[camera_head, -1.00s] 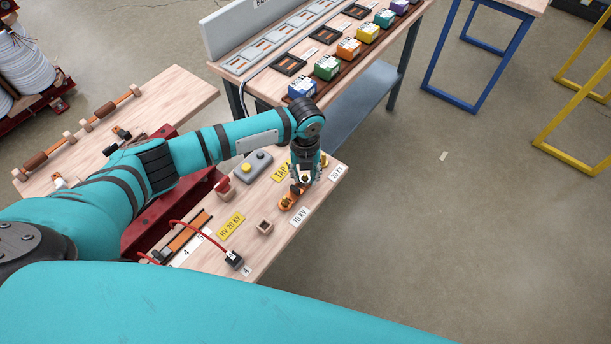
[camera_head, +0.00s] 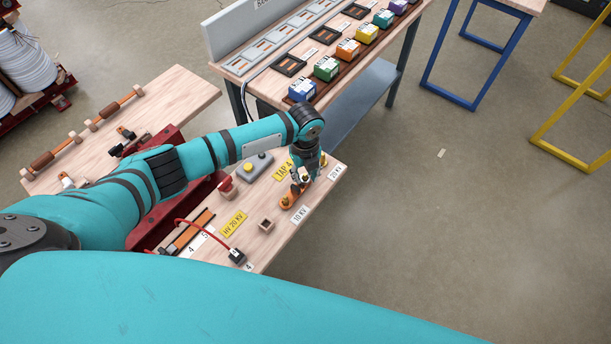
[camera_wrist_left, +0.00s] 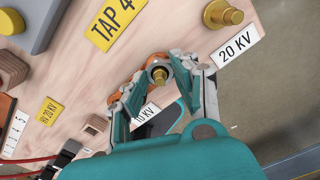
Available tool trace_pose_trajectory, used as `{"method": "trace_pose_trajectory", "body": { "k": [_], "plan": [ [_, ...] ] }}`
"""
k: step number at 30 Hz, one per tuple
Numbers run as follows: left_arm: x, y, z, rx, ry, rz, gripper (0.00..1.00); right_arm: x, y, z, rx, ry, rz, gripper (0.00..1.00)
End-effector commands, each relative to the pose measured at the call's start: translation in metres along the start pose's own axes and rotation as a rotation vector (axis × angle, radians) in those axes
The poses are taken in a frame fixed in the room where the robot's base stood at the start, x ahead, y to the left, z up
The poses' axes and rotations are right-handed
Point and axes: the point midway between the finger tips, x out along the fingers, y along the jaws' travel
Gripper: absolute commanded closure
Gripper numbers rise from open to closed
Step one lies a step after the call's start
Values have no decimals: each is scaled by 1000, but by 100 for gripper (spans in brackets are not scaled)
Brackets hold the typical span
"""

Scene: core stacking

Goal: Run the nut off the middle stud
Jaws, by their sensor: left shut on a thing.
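The orange link strip (camera_head: 288,202) lies on the bench between the 10 KV and 20 KV labels. The middle stud (camera_wrist_left: 159,76) shows end-on between my left fingers in the left wrist view, with a brass-coloured nut (camera_wrist_left: 157,67) around it. My left gripper (camera_head: 301,187) points down over the strip. In the left wrist view its fingers (camera_wrist_left: 158,80) are closed in on both sides of the nut. The fingers partly hide the strip and the nut. Another brass stud (camera_wrist_left: 225,14) stands apart, near the 20 KV label. My right gripper is not in view.
A yellow TAP 4 label (camera_head: 283,170) and a grey button box (camera_head: 254,167) lie behind the gripper. A small open wooden box (camera_head: 266,225) and a red lead's black plug (camera_head: 237,257) are nearer. The bench's right edge is close.

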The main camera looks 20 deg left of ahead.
Motion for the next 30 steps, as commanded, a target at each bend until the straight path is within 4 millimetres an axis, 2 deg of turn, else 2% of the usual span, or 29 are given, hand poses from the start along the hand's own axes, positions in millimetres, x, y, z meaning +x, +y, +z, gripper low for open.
{"method": "trace_pose_trajectory", "body": {
  "k": [3, 9, 23, 30],
  "plan": [
    [-3, 0, -1, -87, 2, 0, 100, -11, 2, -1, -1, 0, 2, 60],
    [-1, 0, 0, -209, 0, 1, 100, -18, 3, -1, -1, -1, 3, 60],
    [-1, 0, 0, -262, 1, 1, 100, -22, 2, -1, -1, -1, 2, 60],
    [-3, 0, -1, -455, 1, 1, 100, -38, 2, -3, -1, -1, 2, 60]
  ]
}}
